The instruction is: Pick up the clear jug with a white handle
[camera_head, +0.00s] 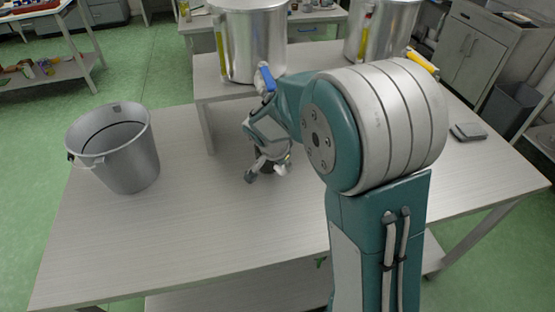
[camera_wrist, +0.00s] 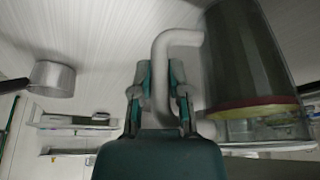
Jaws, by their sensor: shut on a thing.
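The clear jug (camera_wrist: 245,50) fills the right side of the wrist view, see-through, with a yellow and red band near its lower end in the picture. Its white handle (camera_wrist: 158,60) runs down between the fingers of my gripper (camera_wrist: 160,88). The gripper is shut on the handle. In the head view my gripper (camera_head: 267,170) is low over the metal table, left of my arm. The jug is mostly hidden there by the gripper and arm. I cannot tell whether the jug touches the table.
A grey metal bucket (camera_head: 118,150) stands on the table (camera_head: 200,240) at left. Two large steel tanks (camera_head: 250,40) (camera_head: 380,28) stand on a raised shelf (camera_head: 215,88) behind the gripper. A small dark flat object (camera_head: 468,131) lies at right. The table front is clear.

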